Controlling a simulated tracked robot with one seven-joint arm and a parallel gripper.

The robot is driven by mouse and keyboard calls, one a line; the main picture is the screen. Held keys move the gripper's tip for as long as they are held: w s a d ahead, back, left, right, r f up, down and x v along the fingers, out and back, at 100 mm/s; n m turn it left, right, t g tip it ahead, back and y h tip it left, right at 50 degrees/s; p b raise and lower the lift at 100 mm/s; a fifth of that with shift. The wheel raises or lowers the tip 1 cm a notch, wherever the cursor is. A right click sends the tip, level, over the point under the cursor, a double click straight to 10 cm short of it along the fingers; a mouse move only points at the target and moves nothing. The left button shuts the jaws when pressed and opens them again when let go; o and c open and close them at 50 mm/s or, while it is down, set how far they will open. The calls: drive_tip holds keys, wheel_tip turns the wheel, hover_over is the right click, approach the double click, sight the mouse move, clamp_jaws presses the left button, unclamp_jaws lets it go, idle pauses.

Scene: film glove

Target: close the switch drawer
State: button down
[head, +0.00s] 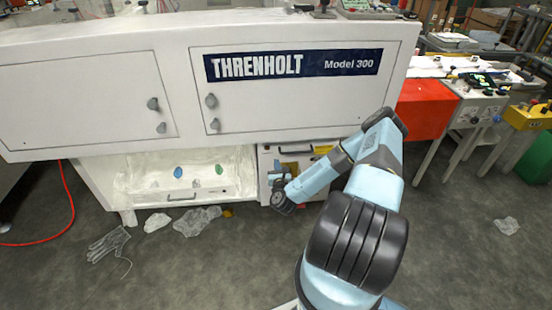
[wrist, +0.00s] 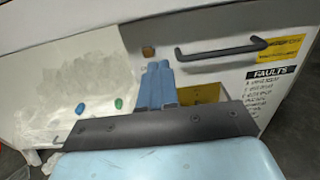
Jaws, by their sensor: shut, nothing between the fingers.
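The white front with a black bar handle (wrist: 222,50), which seems to be the switch drawer, is in the upper right of the wrist view. It also shows under the big machine in the head view (head: 265,160). A yellow patch or recess (wrist: 207,93) shows below the handle, partly behind my gripper; I cannot tell how far the drawer stands open. My gripper (wrist: 158,78) has its blue fingers together and empty, left of and below the handle. In the head view my gripper (head: 277,173) is close to this front; contact cannot be told.
The white machine (head: 120,100) overhangs the front. A plastic-covered bay (head: 150,175) with blue and green ovals is to the left. A glove (head: 108,243) and crumpled plastic (head: 197,221) lie on the floor. A red box (head: 425,110) stands right.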

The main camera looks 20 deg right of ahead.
sight(274, 146)
drive_tip(key=x, duration=1.3)
